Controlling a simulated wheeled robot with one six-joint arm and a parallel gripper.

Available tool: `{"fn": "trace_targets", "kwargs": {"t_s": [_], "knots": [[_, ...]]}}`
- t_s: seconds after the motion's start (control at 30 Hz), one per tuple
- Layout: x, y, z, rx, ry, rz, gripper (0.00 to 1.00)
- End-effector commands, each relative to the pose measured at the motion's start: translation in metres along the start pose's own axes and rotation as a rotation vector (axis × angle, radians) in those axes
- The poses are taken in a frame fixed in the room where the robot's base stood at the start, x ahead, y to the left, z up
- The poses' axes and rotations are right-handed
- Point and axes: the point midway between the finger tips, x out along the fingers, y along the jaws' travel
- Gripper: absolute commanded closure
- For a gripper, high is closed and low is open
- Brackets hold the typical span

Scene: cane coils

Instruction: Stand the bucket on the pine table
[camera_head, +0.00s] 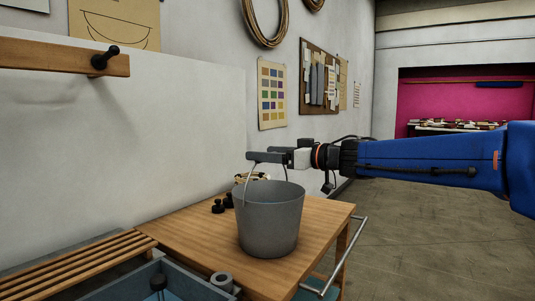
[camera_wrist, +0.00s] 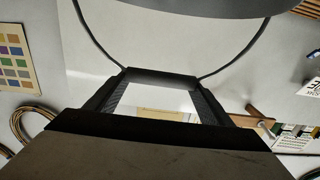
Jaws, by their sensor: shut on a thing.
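The grey bucket (camera_head: 270,222) is upright over the pine table (camera_head: 190,230) in the head view. Its underside is close to the tabletop, and I cannot tell whether it touches. My gripper (camera_head: 268,157) is above the bucket, shut on its raised wire handle. The wrist view shows the handle (camera_wrist: 88,40) running from my gripper (camera_wrist: 162,78) to the bucket (camera_wrist: 175,6) at the top edge. The bucket's inside is mostly hidden.
Small black objects (camera_head: 217,206) stand on the table left of the bucket, and a pale coil (camera_head: 250,177) lies behind it. A slatted rack (camera_head: 75,268) and a blue tub (camera_head: 125,284) are at front left. A metal rail (camera_head: 345,257) runs along the table's right side.

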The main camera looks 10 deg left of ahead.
Motion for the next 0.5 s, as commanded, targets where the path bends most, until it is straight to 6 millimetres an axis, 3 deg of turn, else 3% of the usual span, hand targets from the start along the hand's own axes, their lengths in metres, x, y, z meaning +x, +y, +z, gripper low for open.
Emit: {"fn": "trace_targets", "kwargs": {"t_s": [0.03, 0.1, 0.5], "knots": [[0.0001, 0.0000, 0.0008, 0.000, 0.000, 0.000, 0.23], [0.0001, 0.0000, 0.0006, 0.000, 0.000, 0.000, 0.07], [-0.0043, 0.0002, -0.0005, 0.000, 0.000, 0.001, 0.07]]}}
